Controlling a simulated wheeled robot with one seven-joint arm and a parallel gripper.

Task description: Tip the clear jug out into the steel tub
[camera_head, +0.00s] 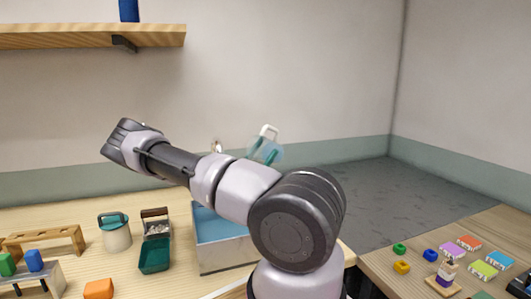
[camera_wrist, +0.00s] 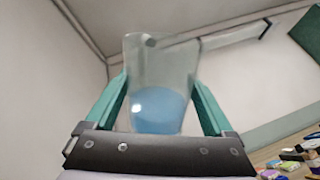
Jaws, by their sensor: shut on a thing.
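The clear jug (camera_wrist: 165,70) fills the middle of the wrist view, with blue contents (camera_wrist: 158,110) inside it. My gripper (camera_wrist: 160,95) is shut on the jug, one teal finger on each side. In the head view the jug (camera_head: 265,150) shows above and behind my arm, with a pale handle (camera_head: 268,130) at its top. My arm hides part of it, so I cannot tell its exact tilt. The steel tub (camera_head: 225,258) stands on the wooden counter below, with blue inside. My arm covers part of its opening. The jug is apart from the tub.
Left of the tub are a green tray (camera_head: 155,256), a lidded pale pot (camera_head: 116,234), a wooden rack (camera_head: 45,238) and an orange block (camera_head: 99,289). The right table holds several small coloured items (camera_head: 468,243). A shelf (camera_head: 80,38) hangs upper left.

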